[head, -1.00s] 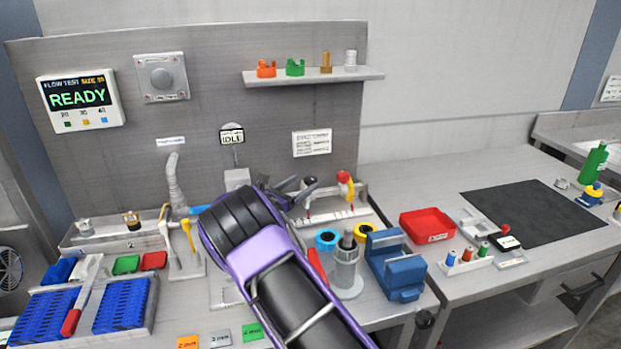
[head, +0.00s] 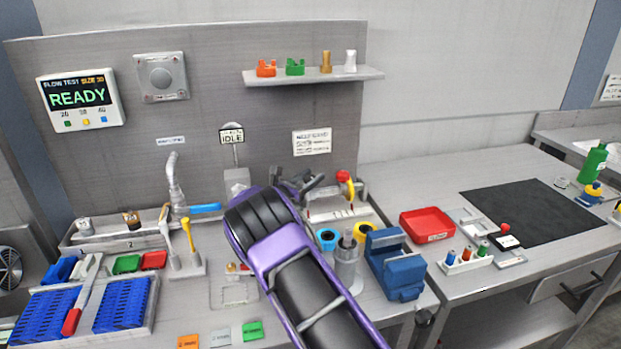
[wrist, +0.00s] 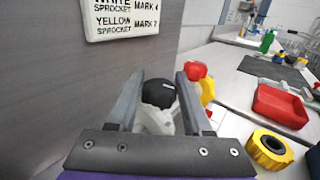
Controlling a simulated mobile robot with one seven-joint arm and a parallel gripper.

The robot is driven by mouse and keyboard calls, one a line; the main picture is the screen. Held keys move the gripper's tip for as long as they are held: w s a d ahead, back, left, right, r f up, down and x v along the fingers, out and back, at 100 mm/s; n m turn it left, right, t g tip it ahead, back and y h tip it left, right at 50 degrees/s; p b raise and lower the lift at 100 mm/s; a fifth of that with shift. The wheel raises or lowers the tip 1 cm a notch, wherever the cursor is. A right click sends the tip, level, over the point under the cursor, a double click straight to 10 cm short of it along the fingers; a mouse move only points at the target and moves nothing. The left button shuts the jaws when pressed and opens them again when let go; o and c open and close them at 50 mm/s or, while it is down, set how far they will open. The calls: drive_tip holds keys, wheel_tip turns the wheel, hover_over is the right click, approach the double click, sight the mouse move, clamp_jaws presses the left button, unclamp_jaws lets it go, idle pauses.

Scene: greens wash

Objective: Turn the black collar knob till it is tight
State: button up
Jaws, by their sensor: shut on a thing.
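The black collar knob (wrist: 158,93) sits between the two grey fingers of my gripper (wrist: 159,80) in the wrist view, on a pale fitting below it. My gripper is shut on the knob, one finger on each side. Any marks showing how tight the knob is cannot be made out.
A red tray (head: 427,223), a blue block (head: 394,265) and a grey cylinder (head: 347,270) stand right of my arm. A tap (head: 175,185) with a blue lever is to the left. A sign (wrist: 125,18) hangs on the wall close behind my gripper.

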clamp_jaws()
drive_tip(key=shift+n+t+y, duration=0.4)
drive_tip(key=shift+y, duration=0.1)
drive_tip(key=shift+s+f+n+t+y+b, duration=0.1)
drive_tip(key=shift+f+n+t+y+b, duration=0.05)
drive_tip(key=shift+n+t+y+b, duration=0.75)
drive_tip(key=n+t+y+b, duration=0.1)
drive_tip(key=n+y+b, duration=0.1)
drive_tip(key=y+b, duration=0.1)
drive_tip(key=shift+d+y, duration=0.1)
drive_tip(key=shift+y, duration=0.4)
drive_tip(key=shift+r+n+t+y+b, duration=0.2)
drive_tip(key=shift+n+t+y+b, duration=0.2)
drive_tip(key=shift+n+y, duration=1.25)
drive_tip(key=shift+y, duration=0.65)
drive_tip(key=o, duration=0.9)
unclamp_jaws()
